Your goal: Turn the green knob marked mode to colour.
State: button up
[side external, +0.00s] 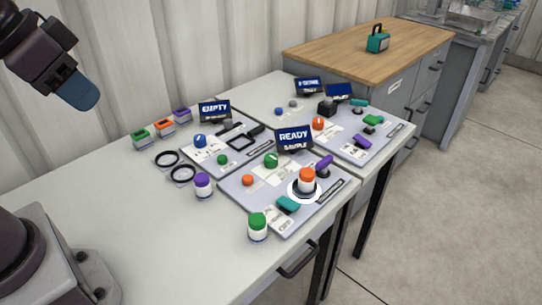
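A green knob (271,160) stands on the front grey panel (240,190), just left of and below the display reading READY SAMPLE (294,139). The lettering beside the knob is too small to read, so I cannot tell its marking or setting. A smaller green button (222,160) is on the panel behind, and a green handle-like part (373,120) is on the far right panel. My gripper (82,98) hangs at the upper left, well above the table and apart from the panels. Its fingers overlap in this view, so its opening is hidden.
The table's left part (110,190) is clear.

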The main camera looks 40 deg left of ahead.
jog(key=o, duration=0.7)
jog(key=shift+w+d+f+g, duration=0.15)
jog(key=shift+w+f+g, duration=0.2)
jog(key=shift+f, duration=0.25)
jog(key=shift+w+d+f+g, duration=0.1)
jog(key=shift+w+f+g, duration=0.15)
jog(key=shift+f+g, duration=0.25)
jog(key=n+y, duration=0.2)
jog(key=n, duration=0.4)
send_near(271, 157)
jog(key=x, duration=0.9)
jog(key=shift+w+a+f, duration=0.1)
jog(key=shift+f, duration=0.1)
jog(key=shift+c, duration=0.5)
jog(key=shift+m, duration=0.3)
jog(key=c, duration=0.8)
